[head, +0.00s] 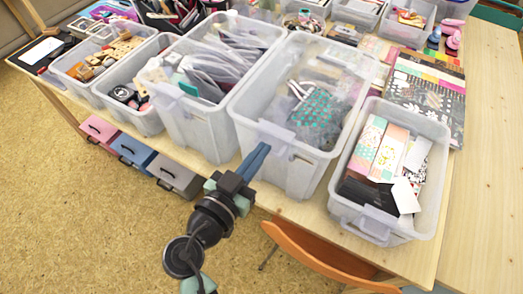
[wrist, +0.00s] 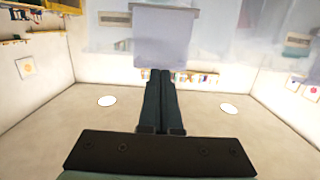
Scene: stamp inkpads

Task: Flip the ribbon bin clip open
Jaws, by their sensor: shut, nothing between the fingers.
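A tall translucent bin (head: 308,168) stands at the table's front edge with a teal patterned thing (head: 313,108) inside. I cannot make out any ribbon in it. Its pale clip (head: 277,132) is on the near wall, and it also shows in the wrist view (wrist: 165,38) as a pale flap. My gripper (head: 263,148) is shut and empty, its fingers pointing up at the clip from below and in front. In the wrist view the fingertips (wrist: 161,72) are at the flap's lower edge. I cannot tell whether they touch it.
A bin of patterned papers (head: 425,225) stands to the right, and a bin of grey sleeves (head: 190,125) to the left. Small drawers (head: 175,178) hang under the table edge. An orange chair (head: 310,252) is below right. The floor at lower left is clear.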

